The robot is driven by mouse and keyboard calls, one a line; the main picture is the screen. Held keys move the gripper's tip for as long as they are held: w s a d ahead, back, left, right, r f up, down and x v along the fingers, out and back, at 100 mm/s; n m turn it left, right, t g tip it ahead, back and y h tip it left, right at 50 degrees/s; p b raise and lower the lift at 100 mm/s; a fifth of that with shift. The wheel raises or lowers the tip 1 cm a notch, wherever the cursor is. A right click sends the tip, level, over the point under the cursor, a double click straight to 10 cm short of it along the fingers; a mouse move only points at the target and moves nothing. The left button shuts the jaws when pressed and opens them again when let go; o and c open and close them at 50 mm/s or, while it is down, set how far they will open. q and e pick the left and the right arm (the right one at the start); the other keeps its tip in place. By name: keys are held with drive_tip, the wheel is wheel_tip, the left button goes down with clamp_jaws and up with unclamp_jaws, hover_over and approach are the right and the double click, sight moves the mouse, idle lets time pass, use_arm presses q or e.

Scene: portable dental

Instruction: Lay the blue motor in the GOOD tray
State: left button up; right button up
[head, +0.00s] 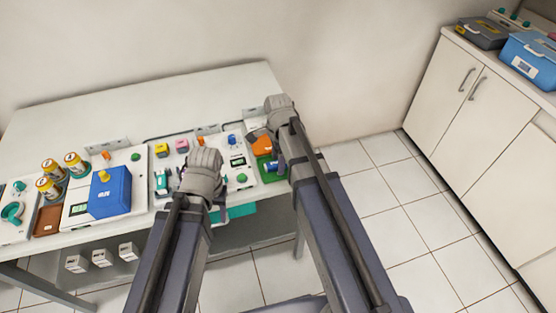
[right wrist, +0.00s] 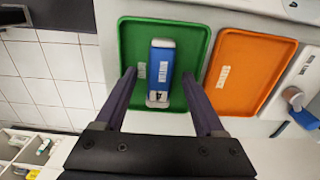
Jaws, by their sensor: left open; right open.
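A blue motor (right wrist: 161,72) with white ends and a white label lies in a green tray (right wrist: 133,35) in the right wrist view. I take the green tray as the GOOD tray, but its label is too small to read. My right gripper (right wrist: 159,76) is open, with one finger on each side of the motor, apart from it. In the head view the green tray (head: 264,176) is partly hidden by my right arm. My left gripper (head: 203,162) is open above the middle of the bench; its fingertips are hard to make out.
An orange tray (right wrist: 252,70) lies right of the green one and also shows in the head view (head: 262,147). The bench's back strip (head: 150,95) is clear.

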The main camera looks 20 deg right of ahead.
drive_tip(key=shift+r, duration=0.15)
wheel_tip(320, 180, up, 8)
drive_tip(key=p, duration=0.8)
drive_tip(key=shift+f, duration=0.2)
drive_tip(key=shift+s+a, duration=0.1)
drive_tip(key=s+a+n, duration=0.5)
drive_tip(key=s+n, duration=0.2)
drive_tip(key=n, duration=0.3)
drive_tip(key=s+a+n+h, duration=0.1)
drive_tip(key=s+a+n, duration=0.4)
drive_tip(key=n, duration=0.6)
drive_tip(key=shift+s, duration=1.05)
drive_tip(key=shift+a, duration=0.1)
